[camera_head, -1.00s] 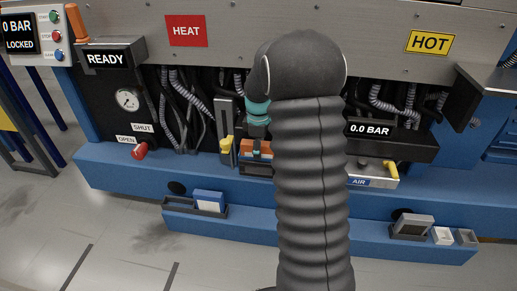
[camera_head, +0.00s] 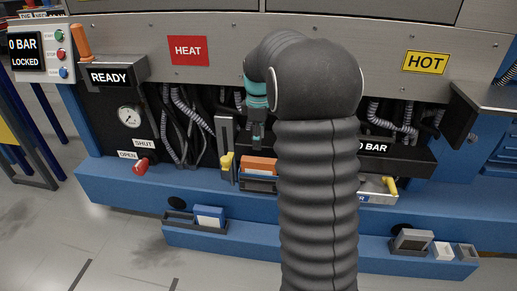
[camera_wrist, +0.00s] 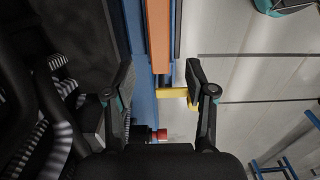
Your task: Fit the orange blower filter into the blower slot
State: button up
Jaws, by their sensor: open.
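The orange filter (camera_head: 259,164) sits upright in a dark holder (camera_head: 257,184) on the blue ledge, with its orange top standing out. I cannot tell how deep it sits. My gripper (camera_head: 257,142) is just above it in the head view, partly behind my arm. In the wrist view my gripper (camera_wrist: 158,76) is open, its fingers apart and nothing between the tips. The orange filter (camera_wrist: 158,35) shows beyond the fingertips there as a long orange strip, apart from both fingers.
A yellow-handled lever (camera_head: 226,161) stands just left of the holder; its yellow handle (camera_wrist: 175,93) also shows in the wrist view. A red knob (camera_head: 140,166) is farther left. Hoses hang behind. A blue-white block (camera_head: 209,216) lies in a low tray. An air box (camera_head: 378,190) is at right.

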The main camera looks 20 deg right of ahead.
jog(key=s+a+r+m+t, duration=0.1)
jog(key=s+a+r+m, duration=0.25)
jog(key=s+r, duration=0.2)
jog(key=s+a+r+m+t, duration=0.2)
jog(key=s+a+r, duration=0.25)
jog(key=s, duration=0.25)
jog(key=s+a+f+m+t, duration=0.1)
jog(key=s+a+f+m, duration=0.1)
jog(key=s, duration=0.6)
jog(key=s+a+f+m+t, duration=0.1)
jog(key=s+a+m, duration=0.2)
jog(key=s, duration=0.5)
jog(key=shift+s+a+f+m+t, duration=0.3)
jog(key=shift+s+a+f+m, duration=0.1)
jog(key=shift+a, duration=0.5)
